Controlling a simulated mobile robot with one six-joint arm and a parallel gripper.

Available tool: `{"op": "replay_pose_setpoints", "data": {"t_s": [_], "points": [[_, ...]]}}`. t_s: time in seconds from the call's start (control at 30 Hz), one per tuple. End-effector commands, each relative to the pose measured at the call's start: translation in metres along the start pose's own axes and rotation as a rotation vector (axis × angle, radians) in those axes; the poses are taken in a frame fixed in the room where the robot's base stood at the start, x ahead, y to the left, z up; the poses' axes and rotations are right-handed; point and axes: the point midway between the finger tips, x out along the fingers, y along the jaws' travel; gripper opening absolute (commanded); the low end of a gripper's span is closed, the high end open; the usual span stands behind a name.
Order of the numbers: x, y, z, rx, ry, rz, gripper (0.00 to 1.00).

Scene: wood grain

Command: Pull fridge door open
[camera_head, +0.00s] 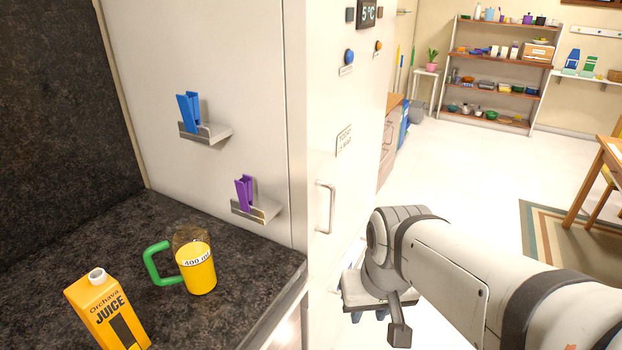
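The fridge is a tall white cabinet whose plain side panel (235,60) faces the counter. Its front door (330,110) carries a 5 °C display and looks closed, flush with the side panel. A vertical light metal handle (325,207) sits low on the door, near the edge by the side panel. My gripper (368,316) is to the right of the handle and lower in the picture, apart from it and pointing down. Nothing shows in it. Its small fingertips are partly hidden beneath its body, so their opening is unclear.
A dark counter (245,235) at left holds an orange juice carton (105,310) and a yellow-filled jug (197,270) with a green handle. Blue (189,112) and purple (244,193) clips sit on side-panel ledges. Open floor (450,170) lies beyond, before shelves (500,55).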

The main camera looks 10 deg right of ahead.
Motion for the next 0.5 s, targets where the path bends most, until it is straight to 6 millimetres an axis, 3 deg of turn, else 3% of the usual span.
{"op": "replay_pose_setpoints", "data": {"t_s": [0.17,0.27,0.37,0.5], "points": [[0.012,-0.035,0.001,0.265,-0.182,-0.163,0.29],[0.018,-0.056,-0.008,0.518,-0.338,-0.33,0.29],[0.018,-0.074,-0.031,0.793,-0.486,-0.521,0.29],[0.016,-0.081,-0.084,1.173,-0.653,-0.81,0.29]]}}
